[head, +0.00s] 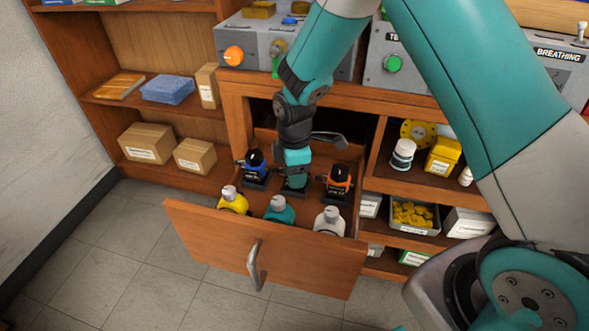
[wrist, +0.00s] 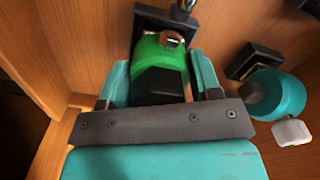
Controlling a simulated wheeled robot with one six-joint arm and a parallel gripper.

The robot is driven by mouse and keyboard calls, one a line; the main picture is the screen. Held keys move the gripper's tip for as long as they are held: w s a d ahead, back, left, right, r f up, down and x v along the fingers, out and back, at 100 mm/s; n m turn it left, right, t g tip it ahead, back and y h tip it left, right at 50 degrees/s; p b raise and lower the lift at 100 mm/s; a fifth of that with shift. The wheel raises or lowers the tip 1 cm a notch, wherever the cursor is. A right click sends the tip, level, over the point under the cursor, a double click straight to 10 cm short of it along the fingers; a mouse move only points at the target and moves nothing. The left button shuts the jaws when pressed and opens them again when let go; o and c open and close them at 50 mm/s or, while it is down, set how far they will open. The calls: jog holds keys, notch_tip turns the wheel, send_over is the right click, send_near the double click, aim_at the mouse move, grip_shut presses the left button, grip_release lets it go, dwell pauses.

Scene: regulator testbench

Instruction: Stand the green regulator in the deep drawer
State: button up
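The deep drawer (head: 210,232) is pulled out from the bench. My gripper (head: 296,178) reaches down into it, between a blue regulator (head: 254,165) on the left and an orange regulator (head: 339,180) on the right. In the wrist view my gripper (wrist: 160,76) has its teal fingers close on both sides of the green regulator (wrist: 152,50) and looks shut on it. A dark holder (wrist: 150,17) lies at its far end; whether the regulator is fully seated cannot be told. In the head view my gripper hides most of the regulator.
Yellow (head: 233,201), teal (head: 279,210) and grey-white (head: 329,222) bottles stand along the drawer front, close to my gripper. The bench top edge (head: 330,93) overhangs the drawer's back. Shelves with boxes (head: 147,143) flank the left; floor in front is clear.

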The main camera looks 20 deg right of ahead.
jog(key=o, duration=0.4)
jog(key=shift+c, duration=0.2)
notch_tip(320, 180, up, 12)
jog(key=shift+f+p, duration=0.1)
jog(key=shift+p, duration=0.8)
jog(key=s+a+r+m+y, duration=0.2)
jog(key=s+r+m, duration=0.2)
jog(key=s+r, duration=0.3)
jog(key=s+a+r+m+y, duration=0.2)
jog(key=s+r+m, duration=0.3)
jog(key=s, duration=1.2)
notch_tip(320, 180, up, 2)
jog(key=shift+s+a+r, duration=0.1)
jog(key=shift+s+a, duration=0.2)
jog(key=shift+s, duration=0.1)
